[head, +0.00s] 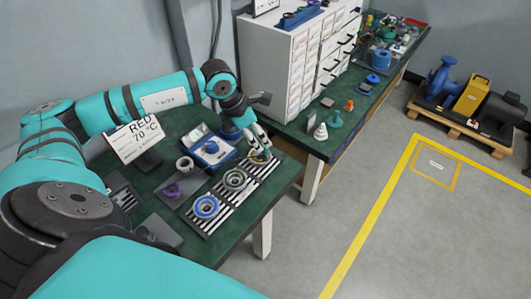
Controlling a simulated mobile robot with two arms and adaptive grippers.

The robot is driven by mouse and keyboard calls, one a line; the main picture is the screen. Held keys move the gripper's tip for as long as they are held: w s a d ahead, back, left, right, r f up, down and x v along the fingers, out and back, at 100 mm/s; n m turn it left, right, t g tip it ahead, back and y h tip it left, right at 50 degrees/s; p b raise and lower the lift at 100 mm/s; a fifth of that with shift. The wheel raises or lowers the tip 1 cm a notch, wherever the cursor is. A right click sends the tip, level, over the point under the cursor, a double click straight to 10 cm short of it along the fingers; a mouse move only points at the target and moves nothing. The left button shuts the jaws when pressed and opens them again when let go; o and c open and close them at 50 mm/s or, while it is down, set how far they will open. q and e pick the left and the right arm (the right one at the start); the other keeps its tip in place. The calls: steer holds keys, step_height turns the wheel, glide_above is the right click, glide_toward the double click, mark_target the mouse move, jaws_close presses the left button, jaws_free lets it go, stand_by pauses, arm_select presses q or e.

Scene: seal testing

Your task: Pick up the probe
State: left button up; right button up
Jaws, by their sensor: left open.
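My left gripper (259,152) is open and points down at the far right end of a black-and-white striped mat (221,212) on the green workbench. A small brownish object (266,155) shows at its fingertips; I cannot tell whether they touch it. No probe can be made out for certain; a blue case (213,152) with a small instrument in it lies left of the gripper. A grey-green ring (235,179) and a blue ring (205,207) lie on the striped mat. My right gripper is not in view.
A sign reading "RED 70 °C" (134,138) stands on the bench at left. A white drawer cabinet (275,65) stands behind the gripper. A green-topped bench (318,148) with small parts extends behind right.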

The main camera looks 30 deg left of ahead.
mark_target(264, 147)
arm_select(q)
steer(key=x, duration=0.2)
steer(key=shift+d+f, duration=0.15)
steer(key=shift+f, duration=0.1)
steer(key=shift+w+f+p, duration=0.15)
steer(key=shift+f+p, duration=0.05)
steer(key=shift+p, duration=0.25)
steer(key=x, duration=0.1)
steer(key=p+x, duration=0.1)
steer(key=x, duration=0.2)
steer(key=shift+a+f+p, duration=0.3)
steer(key=shift+a+p, duration=0.05)
steer(key=shift+p, duration=0.05)
steer(key=shift+w+d+f, duration=0.1)
steer(key=shift+w+f, duration=0.05)
steer(key=shift+f, duration=0.05)
steer(key=shift+c, duration=0.8)
jaws_close()
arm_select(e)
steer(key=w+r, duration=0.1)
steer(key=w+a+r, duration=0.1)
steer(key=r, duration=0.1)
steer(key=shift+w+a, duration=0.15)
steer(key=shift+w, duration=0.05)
